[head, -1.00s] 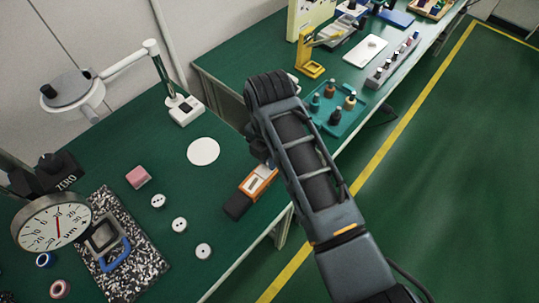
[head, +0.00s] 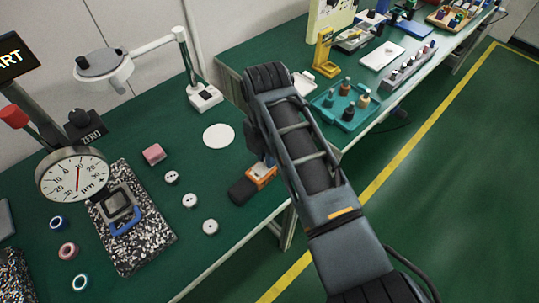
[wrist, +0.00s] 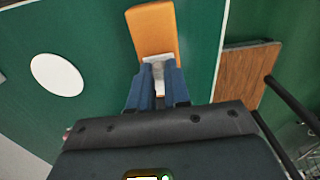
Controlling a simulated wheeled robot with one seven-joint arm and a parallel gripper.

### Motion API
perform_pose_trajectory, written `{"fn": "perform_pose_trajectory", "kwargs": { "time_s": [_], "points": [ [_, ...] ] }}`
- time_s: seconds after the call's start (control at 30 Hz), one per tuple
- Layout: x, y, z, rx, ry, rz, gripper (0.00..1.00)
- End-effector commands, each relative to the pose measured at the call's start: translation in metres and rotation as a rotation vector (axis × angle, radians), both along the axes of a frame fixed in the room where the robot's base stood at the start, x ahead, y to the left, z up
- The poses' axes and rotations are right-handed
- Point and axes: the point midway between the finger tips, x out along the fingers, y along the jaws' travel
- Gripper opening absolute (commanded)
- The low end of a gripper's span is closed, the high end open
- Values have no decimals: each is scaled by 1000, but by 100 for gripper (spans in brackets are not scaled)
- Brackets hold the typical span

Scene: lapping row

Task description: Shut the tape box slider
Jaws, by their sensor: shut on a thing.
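The tape box (head: 261,176) is an orange case with a pale part. It lies on the green bench mat near the front edge, partly hidden behind my arm. In the wrist view the orange case (wrist: 152,28) extends away from my gripper (wrist: 160,68). My blue fingers are close together on the pale slider piece (wrist: 152,76) at the near end of the orange. My palm hides whatever lies below the fingertips. In the head view my arm covers most of the gripper.
A white disc (head: 219,136), several white buttons (head: 190,201) and a pink block (head: 154,154) lie left of the box. A dial gauge (head: 73,175) stands farther left. A teal tray (head: 340,108) with bottles is on the farther bench. The front edge is close.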

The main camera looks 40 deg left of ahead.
Motion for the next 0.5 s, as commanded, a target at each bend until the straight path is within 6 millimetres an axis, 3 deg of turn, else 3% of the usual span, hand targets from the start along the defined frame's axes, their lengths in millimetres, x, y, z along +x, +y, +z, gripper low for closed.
{"fn": "perform_pose_trajectory", "kwargs": {
  "time_s": [0.23,0.27,0.5],
  "points": [
    [0,0,0,1,-1,0,0],
    [0,0,0,1,-1,0,20],
    [0,0,0,1,-1,0,42]
  ]
}}
